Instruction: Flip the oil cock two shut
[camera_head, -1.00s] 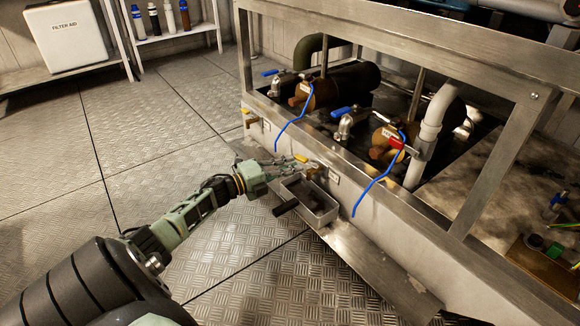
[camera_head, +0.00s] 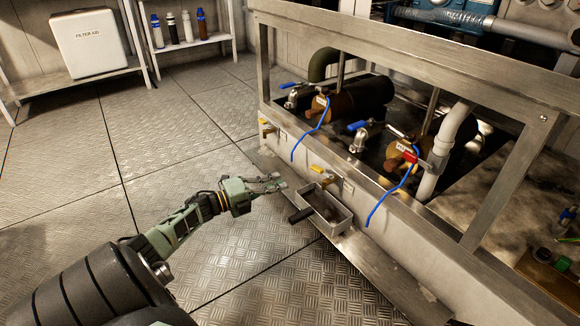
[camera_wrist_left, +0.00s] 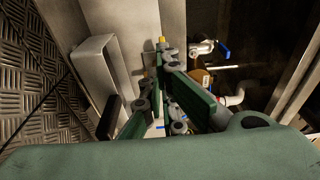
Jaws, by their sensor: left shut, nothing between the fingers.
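Two small brass cocks with yellow handles are on the pale front wall of the machine. The far one (camera_head: 267,127) is at the left corner. The nearer one (camera_head: 320,171) is above the metal tray, with its yellow handle sticking out to the left of its brass body. I cannot read which is number two. My left gripper (camera_head: 279,181) is shut and empty, left of the nearer cock and apart from it. In the left wrist view its green fingers (camera_wrist_left: 166,66) hide much of the wall, and a small yellow tip shows beyond them.
A metal tray (camera_head: 343,217) with a dark handle (camera_head: 300,215) stands on the ledge below the nearer cock. Blue hoses (camera_head: 312,140) hang over the frame's front edge. The chequered floor (camera_head: 180,140) to the left is clear.

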